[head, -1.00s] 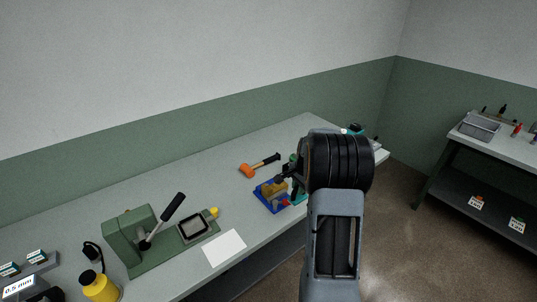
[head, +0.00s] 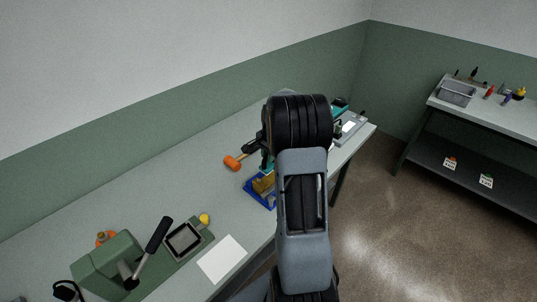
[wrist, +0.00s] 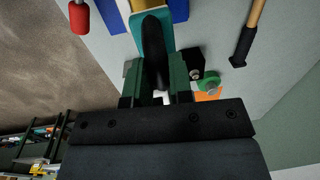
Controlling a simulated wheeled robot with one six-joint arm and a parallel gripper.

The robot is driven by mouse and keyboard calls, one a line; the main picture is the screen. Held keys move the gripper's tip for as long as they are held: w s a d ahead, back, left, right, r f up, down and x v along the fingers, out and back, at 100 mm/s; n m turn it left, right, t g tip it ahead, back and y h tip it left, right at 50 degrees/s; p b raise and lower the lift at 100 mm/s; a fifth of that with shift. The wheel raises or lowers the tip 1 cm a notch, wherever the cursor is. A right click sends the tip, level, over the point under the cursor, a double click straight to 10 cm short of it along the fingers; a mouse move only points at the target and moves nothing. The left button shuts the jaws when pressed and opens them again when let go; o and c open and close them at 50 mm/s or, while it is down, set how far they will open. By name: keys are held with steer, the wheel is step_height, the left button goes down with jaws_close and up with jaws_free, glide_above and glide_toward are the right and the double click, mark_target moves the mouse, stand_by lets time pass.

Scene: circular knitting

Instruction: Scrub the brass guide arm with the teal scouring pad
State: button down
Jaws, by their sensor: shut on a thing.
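The brass guide arm (head: 265,183) shows as a yellow-brown piece on the blue holder (head: 259,200), partly hidden behind my arm. In the wrist view the blue holder (wrist: 180,10) is at the top edge. My gripper (wrist: 155,75) is shut on a dark upright grip, with the teal scouring pad (wrist: 153,38) just beyond the fingertips. The pad lies over or beside the holder; I cannot tell whether it touches the brass. In the head view my wrist hides the fingertips.
An orange-headed mallet (head: 234,162) lies behind the holder. A green press (head: 110,265) with a black lever and a white sheet (head: 221,259) are at the front left. A grey device (head: 350,128) stands near the right table edge. A second bench (head: 480,115) is at the right.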

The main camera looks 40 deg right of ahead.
mark_target(269, 166)
steer(key=shift+f+b, duration=1.8)
steer(key=shift+f, duration=0.55)
steer(key=shift+f+b, duration=0.45)
steer(key=shift+f, duration=0.15)
steer(key=shift+d, duration=0.1)
steer(key=shift+w+d+f, duration=0.1)
steer(key=shift+d+f, duration=0.05)
steer(key=shift+d, duration=0.9)
steer(key=shift+a+f, duration=0.2)
steer(key=shift+a, duration=0.05)
steer(key=c, duration=1.3)
jaws_free()
steer(key=shift+r, duration=0.1)
